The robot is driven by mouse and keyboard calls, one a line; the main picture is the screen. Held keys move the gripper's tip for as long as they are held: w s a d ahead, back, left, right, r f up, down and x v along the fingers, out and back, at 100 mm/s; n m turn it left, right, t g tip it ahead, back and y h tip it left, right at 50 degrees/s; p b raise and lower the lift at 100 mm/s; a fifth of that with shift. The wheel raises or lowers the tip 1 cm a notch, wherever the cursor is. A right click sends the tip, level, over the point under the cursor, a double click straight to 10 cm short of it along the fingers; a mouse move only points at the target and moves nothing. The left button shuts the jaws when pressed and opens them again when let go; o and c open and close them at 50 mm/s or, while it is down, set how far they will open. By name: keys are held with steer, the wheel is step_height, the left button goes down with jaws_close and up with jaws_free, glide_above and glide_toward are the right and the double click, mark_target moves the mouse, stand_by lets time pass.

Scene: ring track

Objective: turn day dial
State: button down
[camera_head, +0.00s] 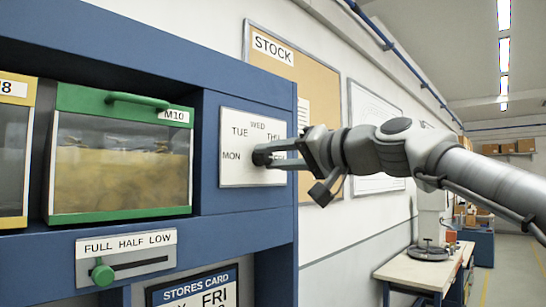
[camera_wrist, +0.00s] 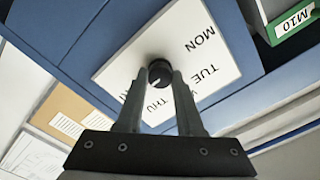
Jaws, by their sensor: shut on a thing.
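The day dial is a dark round knob (camera_head: 259,157) on a white plate (camera_head: 238,180) marked MON, TUE, WED, THU and, mostly hidden, a last label on the right. My gripper (camera_head: 271,155) reaches in from the right and is shut on the knob. In the wrist view the knob (camera_wrist: 160,70) sits between my two fingertips (camera_wrist: 160,80), with a small pale mark on its face. I cannot tell for sure which day the mark points at. The fingers cover part of the WED label there. A stores card (camera_head: 205,290) below reads DAY FRI.
A green-framed bin (camera_head: 120,155) labelled M10 is left of the plate. A slider panel (camera_head: 125,257) reading FULL HALF LOW, with a green knob, is below it. A stock board (camera_head: 310,85) hangs on the right wall. A bench (camera_head: 425,268) stands farther right.

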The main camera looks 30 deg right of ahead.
stand_by(0.3)
steer(key=c, duration=0.5)
jaws_free()
steer(key=shift+c, duration=0.2)
steer(key=b+v, duration=0.2)
steer(key=v, duration=1.5)
steer(key=shift+s, duration=0.2)
